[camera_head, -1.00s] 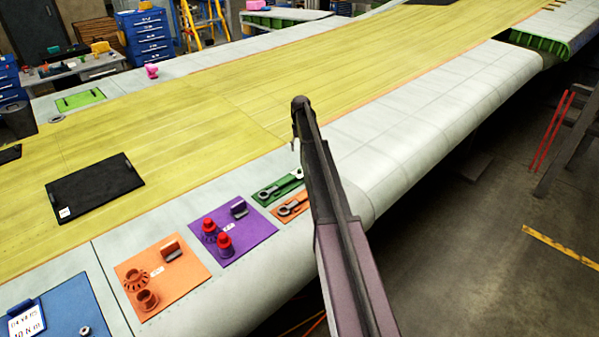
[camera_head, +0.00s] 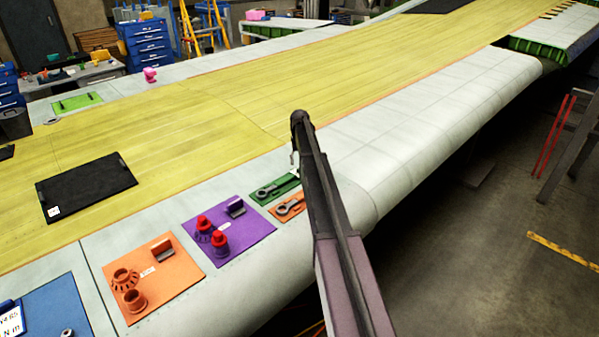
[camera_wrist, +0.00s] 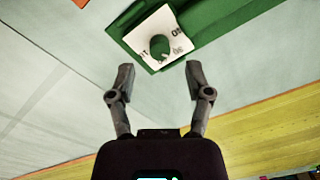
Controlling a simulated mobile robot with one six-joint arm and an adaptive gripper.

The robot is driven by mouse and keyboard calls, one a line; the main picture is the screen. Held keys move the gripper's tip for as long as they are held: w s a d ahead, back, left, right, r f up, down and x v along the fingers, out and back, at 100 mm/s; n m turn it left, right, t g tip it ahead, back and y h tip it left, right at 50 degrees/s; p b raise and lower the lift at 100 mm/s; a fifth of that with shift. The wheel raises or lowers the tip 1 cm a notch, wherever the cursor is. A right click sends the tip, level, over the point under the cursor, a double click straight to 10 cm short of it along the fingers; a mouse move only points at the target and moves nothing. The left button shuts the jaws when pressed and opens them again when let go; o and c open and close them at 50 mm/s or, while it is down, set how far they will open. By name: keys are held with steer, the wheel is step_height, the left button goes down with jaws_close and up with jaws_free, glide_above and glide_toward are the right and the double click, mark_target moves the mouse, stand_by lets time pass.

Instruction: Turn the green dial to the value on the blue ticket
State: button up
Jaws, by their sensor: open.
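The green dial (camera_wrist: 158,46) is a round knob on a white plate (camera_wrist: 143,30) with dark numbers around it, partly legible and turned in the picture. The plate sits on a green panel (camera_wrist: 225,18) in the wrist view. My gripper (camera_wrist: 160,72) is open and empty, its fingers apart just below the dial in that picture, with no visible contact. In the head view the gripper is mostly hidden by my arm. The ticket (camera_head: 11,321) is a white card with a blue edge at the lower left. It is cut off, with "N m" partly readable.
The wing's near edge holds a blue mat (camera_head: 58,296), an orange mat (camera_head: 180,270) with parts, a purple mat (camera_head: 255,232) with red-topped parts and a green mat (camera_head: 291,178) with a wrench. A black mat (camera_head: 85,182) lies on the yellow panel. Bare wing surface lies right of my arm.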

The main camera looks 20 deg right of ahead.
steer(key=shift+f+b, duration=1.3)
steer(key=shift+f, duration=0.35)
